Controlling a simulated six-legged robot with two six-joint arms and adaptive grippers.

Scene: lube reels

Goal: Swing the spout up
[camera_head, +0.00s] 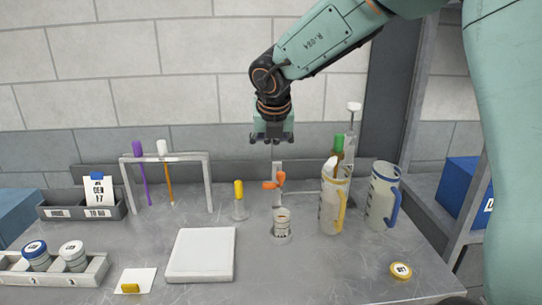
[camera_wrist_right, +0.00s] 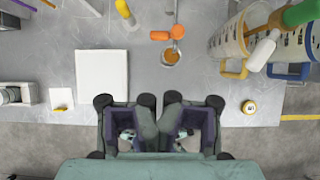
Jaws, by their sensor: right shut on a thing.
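A clear jug with a yellow handle (camera_head: 333,212) stands upright at the right of the bench; green, brown and white parts stick up from its top. The white piece (camera_head: 329,167), possibly the spout, tilts at the jug's rim; it also shows in the right wrist view (camera_wrist_right: 262,52). My right gripper (camera_head: 272,138) hangs pointing down, high above the bench and apart from the jug, to its left. In the right wrist view its fingers (camera_wrist_right: 159,125) are together; whatever lies between them is hidden. My left gripper is out of view.
A jug with a blue handle (camera_head: 382,197) stands to the right. An orange tap-like piece (camera_head: 275,182) stands above a small cup (camera_head: 282,222). A white pad (camera_head: 200,254) lies to the left, near a grey rack (camera_head: 208,180). A yellow-rimmed cap (camera_head: 400,271) lies front right.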

